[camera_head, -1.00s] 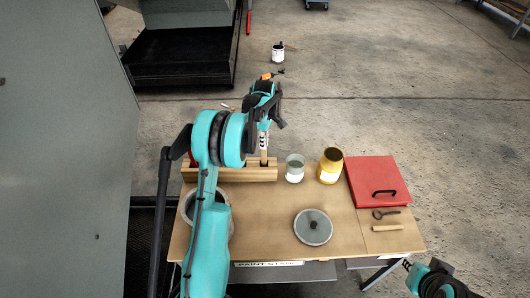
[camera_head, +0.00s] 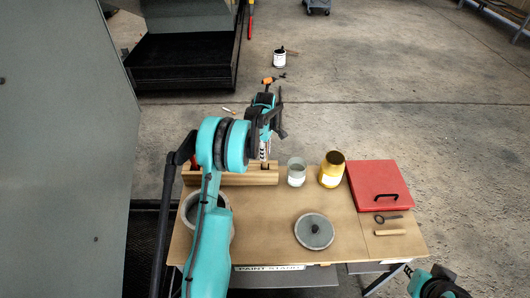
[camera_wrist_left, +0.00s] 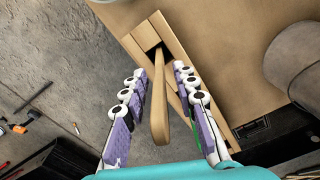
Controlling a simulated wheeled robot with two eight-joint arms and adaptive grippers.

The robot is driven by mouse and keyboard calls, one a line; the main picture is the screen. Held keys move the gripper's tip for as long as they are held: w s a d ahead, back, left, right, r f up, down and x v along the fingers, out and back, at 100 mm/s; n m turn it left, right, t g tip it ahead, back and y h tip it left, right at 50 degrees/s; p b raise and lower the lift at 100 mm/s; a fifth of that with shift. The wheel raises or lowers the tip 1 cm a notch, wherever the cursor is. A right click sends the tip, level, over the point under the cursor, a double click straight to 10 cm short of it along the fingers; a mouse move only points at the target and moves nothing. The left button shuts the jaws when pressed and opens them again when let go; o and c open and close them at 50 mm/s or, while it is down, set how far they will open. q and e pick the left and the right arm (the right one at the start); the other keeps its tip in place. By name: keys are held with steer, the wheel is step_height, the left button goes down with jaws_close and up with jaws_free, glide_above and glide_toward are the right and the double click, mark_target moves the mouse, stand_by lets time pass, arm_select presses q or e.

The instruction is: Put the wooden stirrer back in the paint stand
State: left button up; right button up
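The wooden stirrer (camera_wrist_left: 160,108) stands with its lower end in the square hole of the wooden paint stand (camera_wrist_left: 151,28) and leans up between the fingers of my left gripper (camera_wrist_left: 161,72). In the left wrist view, a gap shows on both sides of it. In the head view my left gripper (camera_head: 266,132) is over the stand (camera_head: 240,178), at the table's back edge. My arm hides the stand's left part, and the stirrer is mostly hidden there. My right gripper (camera_head: 440,288) is at the bottom right, cut off by the frame, its fingers unclear.
On the table (camera_head: 270,215) are a grey-green jar (camera_head: 296,177), a yellow can (camera_head: 331,172), a red case (camera_head: 378,187), a round lid (camera_head: 314,231), a dark ring-ended tool (camera_head: 387,218) and a short wooden rod (camera_head: 390,232). A grey pot (camera_head: 222,240) is behind my left arm.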

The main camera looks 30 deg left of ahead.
arm_select(q)
step_height(320, 180, up, 11)
steer(key=p, duration=0.2)
steer(key=shift+p, duration=0.35)
steer(key=shift+d+r, duration=0.15)
steer(key=shift+r, duration=0.65)
steer(key=s+d+r+m+t, duration=0.3)
steer(key=s+d+r+m, duration=0.6)
steer(key=s+d+r, duration=0.3)
steer(key=s+d+f+m+t, duration=0.2)
steer(key=s+d+m, duration=0.2)
steer(key=s, duration=0.4)
steer(key=s+d+f+m+t, duration=0.2)
steer(key=s+d+m, duration=0.3)
steer(key=s, duration=0.3)
steer(key=shift+s+f+m, duration=0.4)
steer(key=shift+m, duration=0.5)
steer(key=shift+d+f, duration=0.1)
steer(key=shift+f, duration=0.05)
